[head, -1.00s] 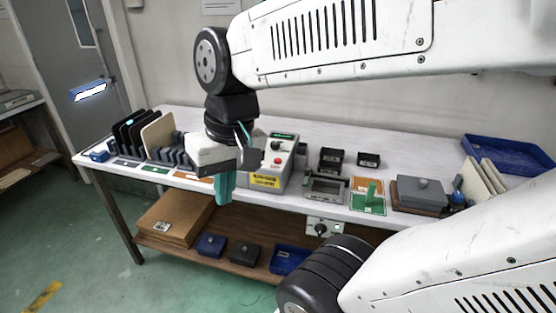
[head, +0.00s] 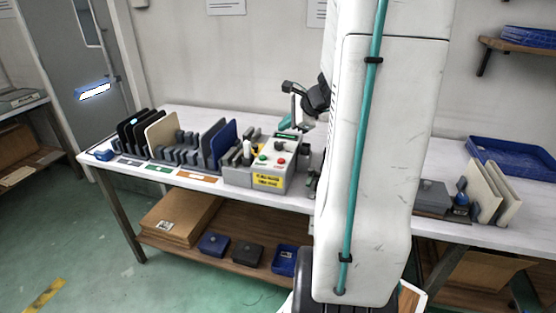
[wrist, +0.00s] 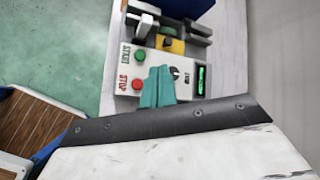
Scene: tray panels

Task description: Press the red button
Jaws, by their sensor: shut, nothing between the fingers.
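The red button (head: 281,161) is on the sloped top of a grey control box (head: 237,177) on the bench. In the wrist view the red button (wrist: 138,83) has the word STOP beside it. A green button (wrist: 139,55) marked START sits near it. My gripper (wrist: 160,73) shows teal fingers, closed together and empty. In the wrist view its tips lie just right of the red button, between it and a dark knob (wrist: 175,73). Any gap to the panel is unclear. In the head view my arm hides much around the box's right side.
Upright panels in a grey rack (head: 180,154) stand left of the box, with a blue panel (head: 222,143) close to it. A blue tray (head: 510,157) and pale boards (head: 484,190) are at the right. The lower shelf holds cardboard (head: 176,217) and small boxes.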

